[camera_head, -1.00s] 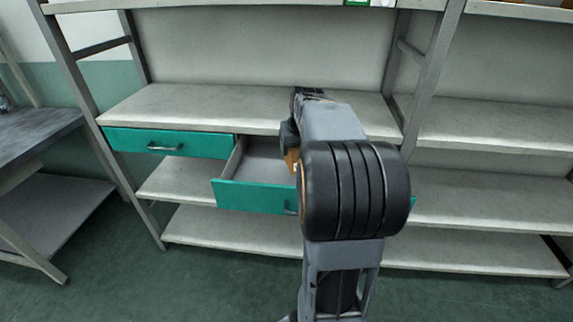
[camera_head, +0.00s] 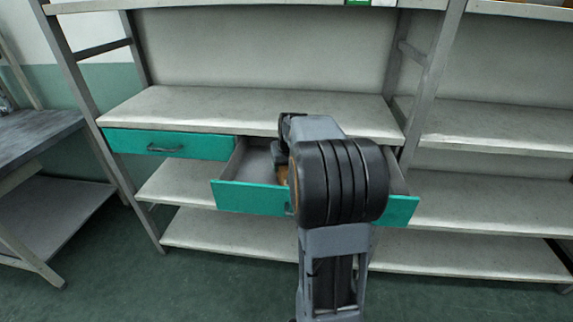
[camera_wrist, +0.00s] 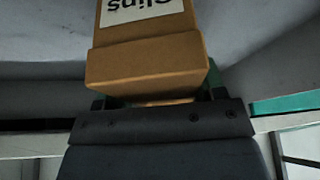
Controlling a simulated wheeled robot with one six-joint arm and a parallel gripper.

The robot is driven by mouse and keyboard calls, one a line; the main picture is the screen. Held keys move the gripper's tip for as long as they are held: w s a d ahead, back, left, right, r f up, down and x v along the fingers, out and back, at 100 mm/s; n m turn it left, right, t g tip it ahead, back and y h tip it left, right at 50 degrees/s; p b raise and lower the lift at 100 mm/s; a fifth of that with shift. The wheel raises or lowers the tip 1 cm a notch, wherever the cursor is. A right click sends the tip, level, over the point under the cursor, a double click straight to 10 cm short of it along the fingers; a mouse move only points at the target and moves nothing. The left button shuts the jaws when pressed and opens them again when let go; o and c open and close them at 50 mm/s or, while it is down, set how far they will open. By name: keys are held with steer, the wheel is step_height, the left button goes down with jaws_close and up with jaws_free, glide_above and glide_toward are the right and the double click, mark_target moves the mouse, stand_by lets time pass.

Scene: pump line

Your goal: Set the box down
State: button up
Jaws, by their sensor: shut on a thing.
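The box is brown cardboard with a white label reading "Clips", upside down in the wrist view (camera_wrist: 146,65). In the head view only a small brown patch of the box (camera_head: 282,174) shows beside my arm. My gripper (camera_wrist: 158,98) is shut on the box, with a finger at each side of it. The box is within the open teal-fronted drawer (camera_head: 245,197) as seen from the head. My arm hides most of the gripper and box there, and whether the box touches the drawer floor cannot be told.
A closed teal drawer (camera_head: 170,144) is to the left of the open one. The grey shelf top (camera_head: 200,106) above the drawers is bare. Another shelf rack (camera_head: 490,130) stands at the right and a grey table (camera_head: 35,135) at the left.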

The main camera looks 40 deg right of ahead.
steer(key=shift+f, duration=0.1)
steer(key=o, duration=1)
steer(key=shift+o, duration=0.2)
steer(key=shift+r, duration=0.35)
steer(key=p+v, duration=0.2)
steer(key=v, duration=0.9)
steer(key=shift+s+r, duration=0.2)
steer(key=shift+r, duration=0.05)
steer(key=shift+f, duration=0.1)
